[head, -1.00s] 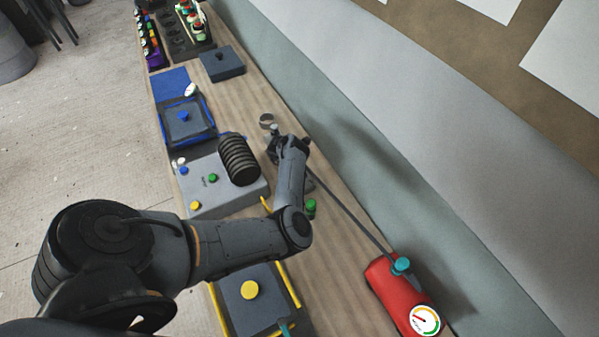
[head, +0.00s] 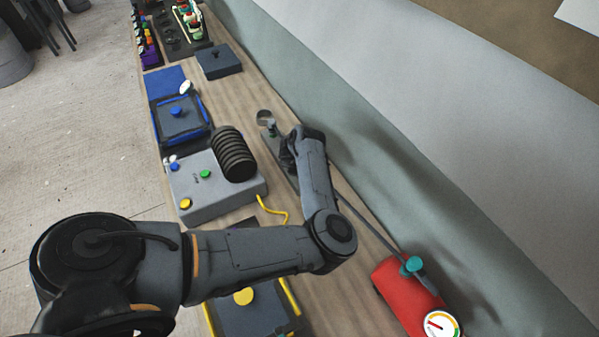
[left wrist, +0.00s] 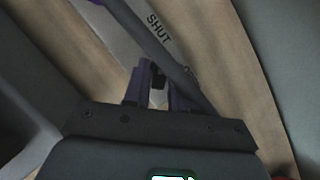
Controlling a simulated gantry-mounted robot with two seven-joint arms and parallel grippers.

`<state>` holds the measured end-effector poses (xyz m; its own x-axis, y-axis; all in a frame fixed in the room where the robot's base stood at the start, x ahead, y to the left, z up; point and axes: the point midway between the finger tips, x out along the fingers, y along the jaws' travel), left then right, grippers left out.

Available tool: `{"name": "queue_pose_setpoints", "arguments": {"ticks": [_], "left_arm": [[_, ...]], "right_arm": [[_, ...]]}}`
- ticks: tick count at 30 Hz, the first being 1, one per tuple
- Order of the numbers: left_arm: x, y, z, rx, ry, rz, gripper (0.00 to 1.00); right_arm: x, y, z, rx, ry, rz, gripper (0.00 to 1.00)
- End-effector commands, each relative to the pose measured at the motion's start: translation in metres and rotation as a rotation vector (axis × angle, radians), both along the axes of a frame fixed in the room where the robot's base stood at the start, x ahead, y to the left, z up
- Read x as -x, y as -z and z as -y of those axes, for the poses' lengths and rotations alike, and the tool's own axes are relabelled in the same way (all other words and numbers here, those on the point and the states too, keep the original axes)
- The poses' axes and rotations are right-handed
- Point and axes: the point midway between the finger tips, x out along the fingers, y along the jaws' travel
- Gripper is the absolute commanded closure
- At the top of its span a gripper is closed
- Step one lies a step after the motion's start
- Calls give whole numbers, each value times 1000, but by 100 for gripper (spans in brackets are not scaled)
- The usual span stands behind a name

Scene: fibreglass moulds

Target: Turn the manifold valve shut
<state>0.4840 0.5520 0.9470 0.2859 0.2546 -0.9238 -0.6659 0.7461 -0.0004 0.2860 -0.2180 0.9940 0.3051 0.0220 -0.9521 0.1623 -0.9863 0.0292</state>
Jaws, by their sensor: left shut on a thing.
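The manifold (head: 273,147) is a grey bar on the bench, largely hidden behind my left gripper in the head view. My left gripper (head: 286,156) is down at the manifold. In the left wrist view its fingers (left wrist: 158,88) are closed around a small dark piece, seemingly the valve handle (left wrist: 157,74), mostly hidden by the fingers. The valve's angle cannot be told. My right gripper is not in view.
A dark hose (head: 368,226) runs from the manifold to a red pump (head: 402,297) with a gauge (head: 441,325). A grey box (head: 212,197) with coloured knobs and a black ribbed coil (head: 234,154) stands left of the gripper. Blue-edged (head: 180,119) and yellow-edged (head: 255,312) moulds lie along the bench.

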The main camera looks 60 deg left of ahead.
Motion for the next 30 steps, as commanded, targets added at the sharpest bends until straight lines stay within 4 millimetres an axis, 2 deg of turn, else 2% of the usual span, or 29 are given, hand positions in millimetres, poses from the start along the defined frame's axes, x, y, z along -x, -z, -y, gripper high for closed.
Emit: {"name": "queue_pose_setpoints", "arguments": {"ticks": [3, 17, 18, 21, 30], "left_arm": [[1, 4, 1, 0, -20, -2, 100], [1, 3, 1, 2, -33, -3, 100], [1, 4, 1, 2, -33, -3, 71], [1, 3, 1, 2, -33, -3, 57], [0, 0, 1, 0, -33, -1, 57]], "right_arm": [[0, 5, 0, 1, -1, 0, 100], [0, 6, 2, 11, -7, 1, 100], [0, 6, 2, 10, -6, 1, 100], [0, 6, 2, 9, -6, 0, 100], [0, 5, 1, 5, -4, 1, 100]]}}
